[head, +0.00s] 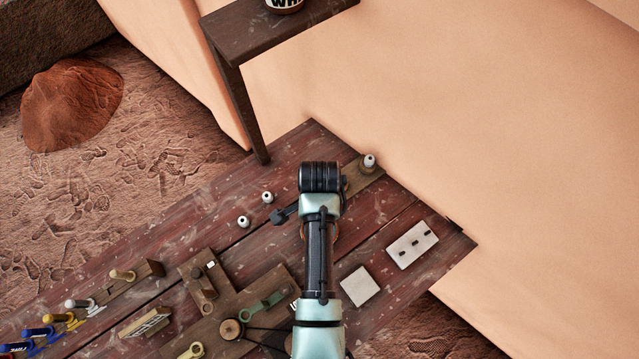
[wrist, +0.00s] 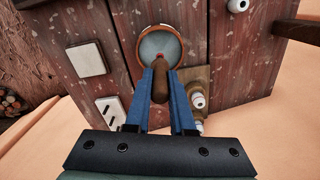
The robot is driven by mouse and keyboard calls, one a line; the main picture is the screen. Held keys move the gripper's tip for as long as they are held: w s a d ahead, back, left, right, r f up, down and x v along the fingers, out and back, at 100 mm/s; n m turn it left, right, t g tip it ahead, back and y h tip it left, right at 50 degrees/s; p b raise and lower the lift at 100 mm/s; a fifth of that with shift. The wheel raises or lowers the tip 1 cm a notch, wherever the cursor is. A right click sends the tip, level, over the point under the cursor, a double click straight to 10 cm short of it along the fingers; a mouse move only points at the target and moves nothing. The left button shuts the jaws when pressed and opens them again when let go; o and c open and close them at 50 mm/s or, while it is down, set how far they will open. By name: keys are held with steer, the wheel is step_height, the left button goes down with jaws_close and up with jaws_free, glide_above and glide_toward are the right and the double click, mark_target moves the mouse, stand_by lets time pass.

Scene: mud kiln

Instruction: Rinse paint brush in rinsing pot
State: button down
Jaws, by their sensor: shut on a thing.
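My gripper (wrist: 160,76) shows in the wrist view with its two blue fingers shut on the brown handle of the paint brush (wrist: 160,88). The brush points away from the wrist camera, and its reddish far end lies over or in the rinsing pot (wrist: 158,42). The pot is round, with a terracotta rim and a grey inside. I cannot tell how deep the brush tip is. In the head view my arm covers the gripper and brush, and only a bit of the pot's orange rim (head: 335,232) shows beside it.
The dark red plank table (head: 200,225) carries a pale square block (head: 359,287), a slotted pale block (head: 411,245) and small white-topped pieces (head: 243,221). Racks with colored tools (head: 72,322) stand at lower left. A raised shelf (head: 270,35) holds a can (head: 284,5).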

steer(key=shift+f, duration=0.1)
stand_by(0.4)
steer(key=shift+f+b, duration=1.1)
steer(key=shift+f, duration=0.6)
steer(key=shift+a+p, duration=0.1)
steer(key=shift+p, duration=0.2)
